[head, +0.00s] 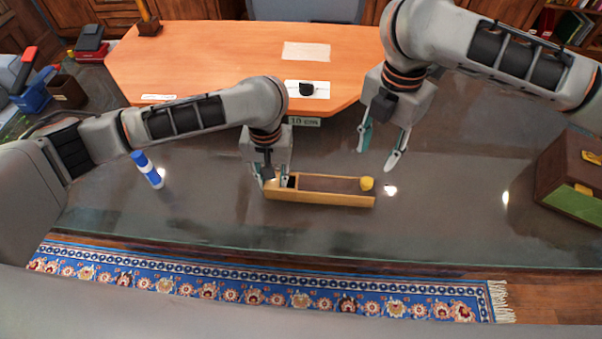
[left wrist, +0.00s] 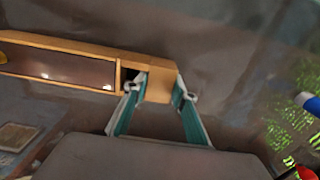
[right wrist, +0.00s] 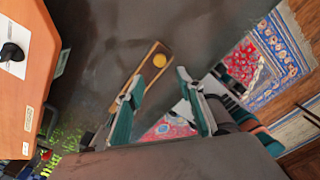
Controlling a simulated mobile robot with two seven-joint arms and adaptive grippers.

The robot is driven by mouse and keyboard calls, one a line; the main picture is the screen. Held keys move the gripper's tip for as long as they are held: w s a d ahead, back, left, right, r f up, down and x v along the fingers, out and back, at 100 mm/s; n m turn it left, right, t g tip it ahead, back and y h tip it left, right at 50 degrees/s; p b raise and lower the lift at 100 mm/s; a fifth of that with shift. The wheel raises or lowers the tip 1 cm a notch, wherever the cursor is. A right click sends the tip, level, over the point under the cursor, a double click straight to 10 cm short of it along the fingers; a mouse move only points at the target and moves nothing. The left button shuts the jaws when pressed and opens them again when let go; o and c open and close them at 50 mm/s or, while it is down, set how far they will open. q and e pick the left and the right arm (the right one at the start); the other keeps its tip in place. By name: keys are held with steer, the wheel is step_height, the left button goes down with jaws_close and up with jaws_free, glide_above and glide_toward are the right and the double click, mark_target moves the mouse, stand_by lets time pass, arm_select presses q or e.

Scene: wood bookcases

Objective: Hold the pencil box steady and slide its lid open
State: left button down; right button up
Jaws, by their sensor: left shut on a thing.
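The pencil box (head: 345,200) is a long, narrow, light-wood box lying on the dark glossy table. Its lid (head: 325,184) is a brown panel, with a yellow knob (head: 367,183) at the right end. A small dark gap shows at the box's left end, beside the lid; it also shows in the left wrist view. My left gripper (head: 274,183) is shut on the box's left end block (left wrist: 158,88), one finger on each side. My right gripper (head: 379,160) is open and empty, above and right of the knob, apart from it. The box also shows in the right wrist view (right wrist: 146,72).
A brown and green case (head: 570,180) is at the right. An orange desk (head: 200,50) is behind. The table around the box is clear. A patterned rug (head: 250,285) lies below the front edge.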

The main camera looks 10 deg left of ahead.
mark_target(367, 181)
step_height(367, 181, down, 10)
steer(key=m, duration=0.3)
stand_by(0.6)
steer(key=shift+c, duration=0.4)
